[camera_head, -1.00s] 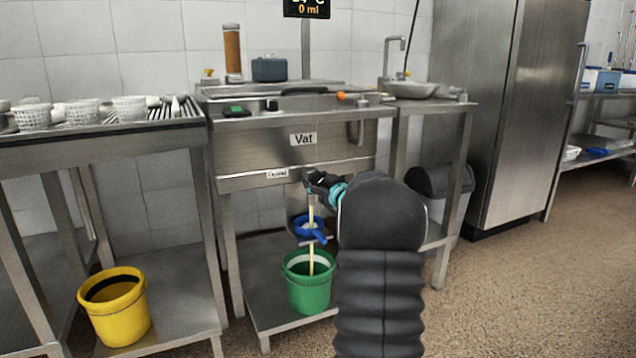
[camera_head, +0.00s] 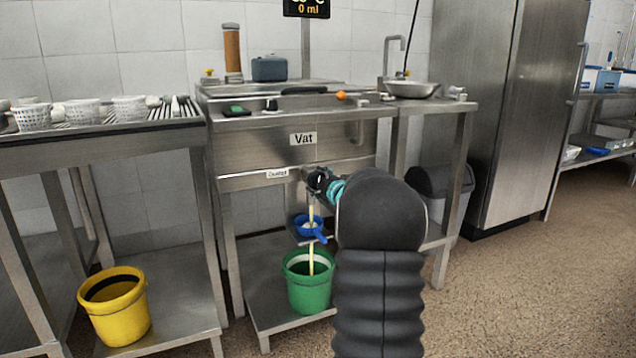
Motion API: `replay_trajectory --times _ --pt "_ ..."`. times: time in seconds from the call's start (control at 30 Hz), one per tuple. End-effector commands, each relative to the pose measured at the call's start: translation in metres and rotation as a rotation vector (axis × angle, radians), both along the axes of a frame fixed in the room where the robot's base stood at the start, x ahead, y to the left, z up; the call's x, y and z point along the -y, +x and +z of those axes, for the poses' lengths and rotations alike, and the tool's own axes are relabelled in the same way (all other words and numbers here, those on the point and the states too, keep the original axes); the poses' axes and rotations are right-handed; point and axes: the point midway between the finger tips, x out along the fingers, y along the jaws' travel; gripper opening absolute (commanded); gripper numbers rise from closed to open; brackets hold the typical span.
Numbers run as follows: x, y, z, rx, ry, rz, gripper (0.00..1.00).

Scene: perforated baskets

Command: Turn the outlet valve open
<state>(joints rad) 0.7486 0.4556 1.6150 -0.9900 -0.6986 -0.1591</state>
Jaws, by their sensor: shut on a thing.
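The steel vat (camera_head: 240,142) carries a "Vat" label and a smaller outlet label (camera_head: 277,173) below it. My gripper (camera_head: 315,181) is at the outlet, just right of that label, and is shut on the outlet valve, which it mostly hides. A thin pale stream (camera_head: 311,208) falls from below my gripper. It passes a blue strainer or scoop (camera_head: 308,222) and reaches the green bucket (camera_head: 309,290) on the low shelf. My arm covers the area to the right of the outlet.
A yellow bucket (camera_head: 114,309) stands on the low shelf at left. White perforated baskets (camera_head: 83,112) sit on the left table. A sink basin (camera_head: 411,89) and a grey bin (camera_head: 447,190) are at right. Floor at lower right is clear.

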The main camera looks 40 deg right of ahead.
Motion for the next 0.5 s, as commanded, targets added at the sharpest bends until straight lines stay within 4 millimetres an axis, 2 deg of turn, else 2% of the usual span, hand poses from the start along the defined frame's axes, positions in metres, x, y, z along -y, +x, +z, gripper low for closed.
replay_trajectory --times 0.2,0.5 --pt "-0.0001 0.0002 0.0012 -0.019 -0.086 0.0 0.22" --pt "-0.0001 0.0002 0.001 -0.029 -0.125 0.0 0.22"
